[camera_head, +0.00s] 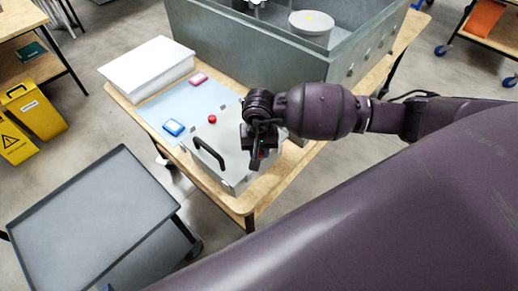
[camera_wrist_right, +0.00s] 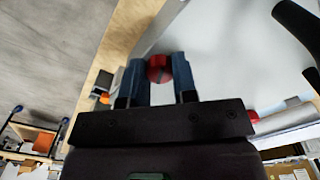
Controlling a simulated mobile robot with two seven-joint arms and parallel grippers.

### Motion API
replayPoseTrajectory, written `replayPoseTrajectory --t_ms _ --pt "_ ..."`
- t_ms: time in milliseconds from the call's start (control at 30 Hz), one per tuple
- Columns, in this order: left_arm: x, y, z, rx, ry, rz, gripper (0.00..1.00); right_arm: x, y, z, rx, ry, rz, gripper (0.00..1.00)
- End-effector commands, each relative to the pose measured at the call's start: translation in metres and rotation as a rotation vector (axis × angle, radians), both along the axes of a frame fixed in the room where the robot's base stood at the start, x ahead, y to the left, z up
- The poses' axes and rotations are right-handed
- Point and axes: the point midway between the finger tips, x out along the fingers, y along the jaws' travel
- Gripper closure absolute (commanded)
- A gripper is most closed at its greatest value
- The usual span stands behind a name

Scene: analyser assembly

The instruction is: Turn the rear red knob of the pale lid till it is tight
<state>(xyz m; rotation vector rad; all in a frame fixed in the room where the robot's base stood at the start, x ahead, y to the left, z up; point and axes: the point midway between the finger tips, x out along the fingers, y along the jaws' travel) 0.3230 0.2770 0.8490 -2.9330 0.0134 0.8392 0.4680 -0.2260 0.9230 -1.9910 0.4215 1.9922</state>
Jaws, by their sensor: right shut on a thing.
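The pale lid (camera_head: 229,128) lies on the wooden table and carries a black bar handle (camera_head: 208,152). One red knob (camera_head: 212,119) stands uncovered on the lid. My right gripper (camera_head: 257,158) is over the lid's right part, where a bit of red shows by its fingers. In the right wrist view, the blue-grey fingers are shut on a red knob (camera_wrist_right: 159,70), one on each side of it. Another red knob (camera_wrist_right: 252,116) is partly hidden behind the gripper body. The head view mostly hides the gripped knob. My left gripper is not in view.
A white block (camera_head: 147,68) and a large grey open housing (camera_head: 225,50) stand behind. A grey cart (camera_head: 90,225) stands at the front left.

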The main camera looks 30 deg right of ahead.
Motion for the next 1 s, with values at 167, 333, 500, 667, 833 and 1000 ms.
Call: replayPoseTrajectory --t_ms 167,333,500,667,833,1000 --pt "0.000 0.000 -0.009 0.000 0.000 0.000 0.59 0.001 0.000 -0.001 -0.002 -0.005 -0.034 0.97" --pt "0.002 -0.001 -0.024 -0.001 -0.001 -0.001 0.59 0.001 -0.001 -0.004 -0.002 -0.002 -0.138 0.97" --pt "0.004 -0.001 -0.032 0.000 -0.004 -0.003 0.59 0.001 0.000 -0.002 -0.002 -0.001 -0.269 0.97" --pt "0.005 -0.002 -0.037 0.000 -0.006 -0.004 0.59 0.001 -0.001 -0.001 -0.001 -0.002 -0.378 0.97" --pt "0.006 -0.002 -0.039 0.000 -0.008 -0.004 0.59 0.001 0.000 0.000 -0.001 -0.001 -0.436 0.97" --pt "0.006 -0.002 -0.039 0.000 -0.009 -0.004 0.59 0.001 0.000 0.001 0.000 -0.001 -0.444 0.97"
